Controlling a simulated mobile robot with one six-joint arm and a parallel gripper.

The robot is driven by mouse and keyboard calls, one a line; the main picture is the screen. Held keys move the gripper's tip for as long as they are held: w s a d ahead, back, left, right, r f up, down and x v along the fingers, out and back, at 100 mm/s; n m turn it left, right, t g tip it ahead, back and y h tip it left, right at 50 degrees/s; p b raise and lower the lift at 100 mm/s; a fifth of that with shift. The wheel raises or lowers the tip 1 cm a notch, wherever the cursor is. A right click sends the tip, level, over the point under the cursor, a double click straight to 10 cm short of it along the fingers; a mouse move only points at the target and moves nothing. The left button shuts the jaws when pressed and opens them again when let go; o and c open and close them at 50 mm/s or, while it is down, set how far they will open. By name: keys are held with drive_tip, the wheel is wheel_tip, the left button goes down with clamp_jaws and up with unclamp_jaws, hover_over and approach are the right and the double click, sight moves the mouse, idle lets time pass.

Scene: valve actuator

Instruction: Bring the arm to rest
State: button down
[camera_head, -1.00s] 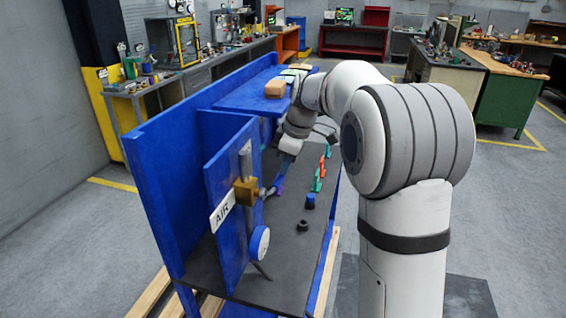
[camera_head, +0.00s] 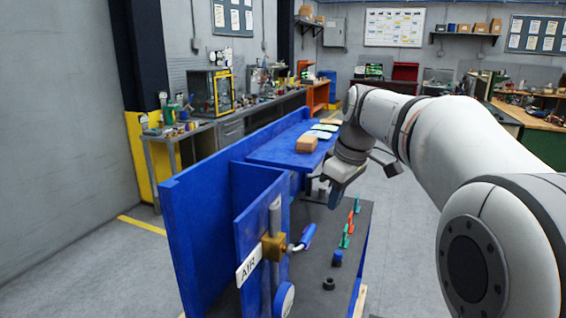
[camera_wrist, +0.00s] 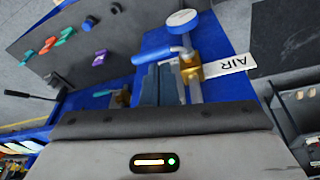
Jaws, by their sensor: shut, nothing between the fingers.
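My gripper (camera_head: 336,198) is shut and empty. In the head view it hangs above the dark bench top, up and to the right of the valve and apart from it. The valve has a brass body (camera_head: 273,246) on a grey vertical pipe and a blue lever handle (camera_head: 306,237) that points up and to the right. In the wrist view the fingers (camera_wrist: 160,84) show together in front of the blue panel, with the blue handle (camera_wrist: 160,55) and brass body (camera_wrist: 191,72) beyond them. The white AIR label (camera_head: 249,265) sits beside the valve.
The blue stand has a tall back wall (camera_head: 205,195) and a shelf carrying a brown box (camera_head: 306,144). A green clip (camera_head: 345,237), a red clip (camera_head: 351,217), a blue knob (camera_head: 337,258) and a black knob (camera_head: 328,283) are on the dark top. Open floor lies right of the stand.

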drive_tip(key=s+f+m+h, duration=0.1)
drive_tip(key=s+f+m, duration=0.3)
drive_tip(key=s+f, duration=0.3)
drive_tip(key=s+d+f+m+t, duration=0.1)
drive_tip(key=s+f+m, duration=0.4)
drive_tip(key=s, duration=1.1)
wheel_tip(320, 180, down, 3)
drive_tip(key=shift+d+f+m+h, duration=0.1)
drive_tip(key=shift+d+m+h, duration=0.05)
drive_tip(key=shift+m+h, duration=0.2)
drive_tip(key=shift+s, duration=0.15)
